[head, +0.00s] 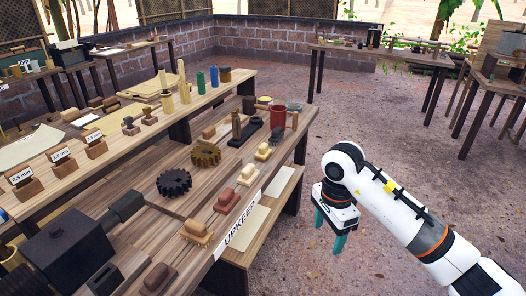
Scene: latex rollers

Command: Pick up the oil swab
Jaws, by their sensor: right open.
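Several small block-shaped tools lie in a row along the front edge of the wooden bench (215,215) with the UPKEEP label. They include a wooden block with tan bristles (196,232), a reddish block (226,201), yellowish blocks (246,175) and a brown block (156,279). I cannot tell which of these, if any, is the oil swab. My right gripper (330,231) points down with its teal fingers apart and empty. It is over the ground, right of the bench and touching nothing. My left gripper is not in view.
A red pot (278,116), a dark gear (174,182) and a brown gear (206,153) are on the bench. A dark boxy machine (70,258) stands at near left. Another table (380,54) is at the back. The ground (375,120) between is clear.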

